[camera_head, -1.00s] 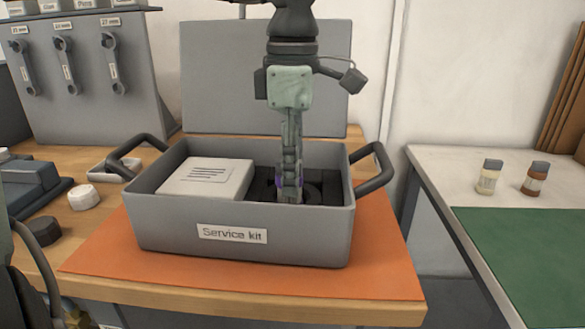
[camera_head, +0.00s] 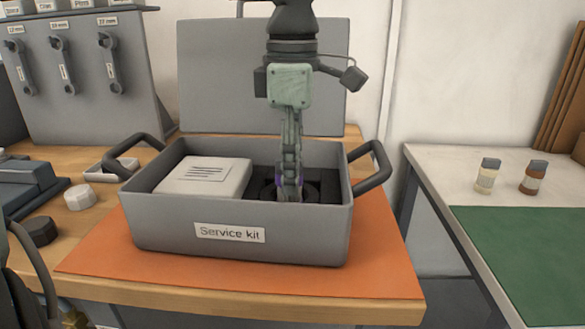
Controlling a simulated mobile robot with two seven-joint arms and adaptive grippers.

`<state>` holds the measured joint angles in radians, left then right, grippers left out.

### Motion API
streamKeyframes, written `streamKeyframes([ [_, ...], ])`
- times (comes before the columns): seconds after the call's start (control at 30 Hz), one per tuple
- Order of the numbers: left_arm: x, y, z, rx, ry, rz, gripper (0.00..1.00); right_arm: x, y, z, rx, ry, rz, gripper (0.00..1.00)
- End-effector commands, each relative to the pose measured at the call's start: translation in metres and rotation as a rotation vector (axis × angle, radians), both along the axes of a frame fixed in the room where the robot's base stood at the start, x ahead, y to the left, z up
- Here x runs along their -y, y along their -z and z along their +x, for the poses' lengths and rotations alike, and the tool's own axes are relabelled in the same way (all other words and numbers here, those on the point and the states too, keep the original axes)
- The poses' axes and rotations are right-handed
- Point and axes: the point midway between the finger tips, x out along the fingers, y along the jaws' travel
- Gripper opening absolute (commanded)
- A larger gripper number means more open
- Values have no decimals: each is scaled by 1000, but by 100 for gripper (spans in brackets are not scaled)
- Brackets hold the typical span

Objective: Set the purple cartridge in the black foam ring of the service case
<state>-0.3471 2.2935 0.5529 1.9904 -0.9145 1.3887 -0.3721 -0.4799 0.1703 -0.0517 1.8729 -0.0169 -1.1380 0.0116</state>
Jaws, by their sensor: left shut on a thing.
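The grey service case (camera_head: 165,228) stands open on an orange mat, labelled "Service kit". My left gripper (camera_head: 289,188) reaches straight down into its right half, shut on the purple cartridge (camera_head: 279,185). The black foam ring (camera_head: 313,188) lies in the right half of the case, around and behind the fingertips. The fingers and the case's front wall hide the cartridge's lower end, so I cannot tell how deep it sits in the ring. My right gripper is not in view.
A white box (camera_head: 205,178) fills the case's left half. The raised lid (camera_head: 225,75) stands behind the gripper, and handles (camera_head: 372,168) stick out at both sides. A white cap (camera_head: 79,196) and a dark knob (camera_head: 40,231) lie left. Two small bottles (camera_head: 533,178) stand on the right table.

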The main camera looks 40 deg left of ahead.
Motion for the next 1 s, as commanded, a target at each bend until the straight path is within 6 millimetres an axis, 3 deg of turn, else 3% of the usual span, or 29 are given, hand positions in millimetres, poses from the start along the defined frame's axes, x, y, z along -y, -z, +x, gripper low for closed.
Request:
streamKeyframes([
  [0.87,0,11,0,0,0,0,3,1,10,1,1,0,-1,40],
  [0.9,0,11,0,0,0,0,34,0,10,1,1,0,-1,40],
  [1.0,0,11,0,0,0,0,41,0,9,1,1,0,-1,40],
])
